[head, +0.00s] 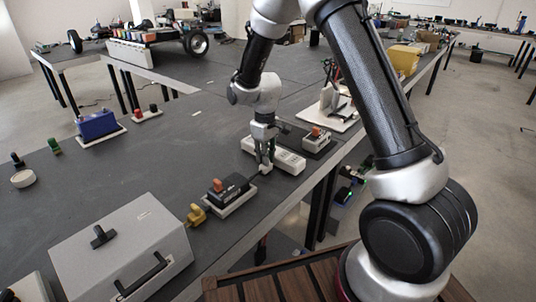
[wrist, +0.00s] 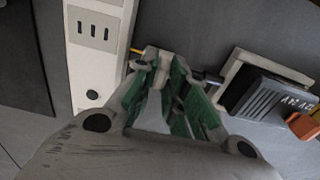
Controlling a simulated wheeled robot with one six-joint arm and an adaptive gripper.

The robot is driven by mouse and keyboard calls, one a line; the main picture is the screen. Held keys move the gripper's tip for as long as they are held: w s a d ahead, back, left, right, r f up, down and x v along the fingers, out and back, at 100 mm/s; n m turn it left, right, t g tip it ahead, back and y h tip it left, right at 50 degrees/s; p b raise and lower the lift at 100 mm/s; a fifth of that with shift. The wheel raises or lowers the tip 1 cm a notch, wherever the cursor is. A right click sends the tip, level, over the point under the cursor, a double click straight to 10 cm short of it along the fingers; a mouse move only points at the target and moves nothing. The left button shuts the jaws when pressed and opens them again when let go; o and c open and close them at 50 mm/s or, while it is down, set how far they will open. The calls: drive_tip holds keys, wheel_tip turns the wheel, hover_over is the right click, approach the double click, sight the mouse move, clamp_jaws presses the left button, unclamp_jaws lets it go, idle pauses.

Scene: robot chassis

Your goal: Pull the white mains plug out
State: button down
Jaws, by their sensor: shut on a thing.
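My gripper (head: 264,160) points down beside the white power strip (head: 283,157) on the dark bench. In the wrist view its green-lined fingers (wrist: 161,68) are closed on the pale plug (wrist: 151,54), which they partly hide. The plug is at the right long side of the strip (wrist: 112,70). A thin yellowish piece shows between plug and strip; I cannot tell whether the pins are still seated. A dark cord runs from the plug towards a black box (wrist: 268,95). The strip's visible face has a slotted outlet and a round black button.
The black box with an orange top (head: 229,188) sits on a pale base nearby. A similar box (head: 315,138) is behind the strip. A grey metal case (head: 120,250), a yellow part (head: 196,214) and a blue box (head: 97,124) stand on the bench. The bench's front edge is close.

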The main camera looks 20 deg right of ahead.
drive_tip(key=shift+s+a, duration=0.65)
drive_tip(key=shift+a, duration=0.3)
drive_tip(key=c, duration=1.7)
unclamp_jaws()
drive_tip(key=shift+a, duration=0.1)
drive_tip(key=shift+r, duration=0.1)
wheel_tip(320, 180, up, 12)
drive_tip(key=shift+f, duration=0.1)
